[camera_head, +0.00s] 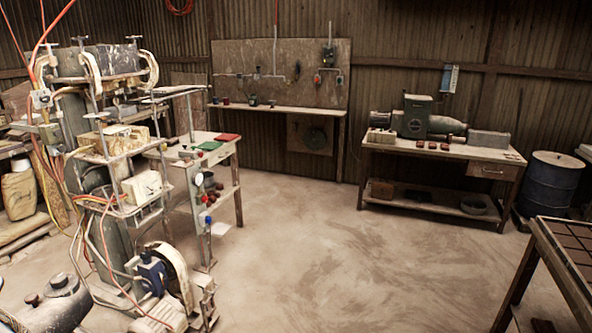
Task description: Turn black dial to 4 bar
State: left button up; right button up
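A tall tile press (117,170) with hoses and cables stands on the left. On a narrow panel at its right side is a small round white-faced gauge (199,179). A black dial cannot be told apart for sure among these small dark parts, and the gauge reading is too small to read. Neither of my grippers can be made out in the head view.
A side table (228,152) with red and green items stands behind the press. A workbench (440,150) with a motor-like machine and a blue drum (550,185) are at back right. A table with a tiled top (565,262) is at right front. The middle floor is clear.

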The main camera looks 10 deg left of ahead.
aim_at(44, 98)
jog(key=i+z, duration=0.35)
jog(key=i, duration=1.35)
jog(key=i+u, duration=0.3)
jog(key=i, duration=0.25)
jog(key=i+l+u, duration=0.15)
jog(key=i+u, duration=0.15)
jog(key=i, duration=0.25)
jog(key=i+l+u, duration=0.3)
jog(key=i, duration=0.25)
jog(key=i+j+u, duration=0.15)
jog(key=i+u, duration=0.15)
jog(key=u, duration=0.2)
jog(key=i+j+u, duration=0.1)
jog(key=i+u, duration=0.15)
jog(key=u, duration=0.2)
jog(key=i+u, duration=0.3)
jog(key=u, duration=0.2)
jog(key=i+l+u, duration=0.25)
jog(key=u, duration=0.2)
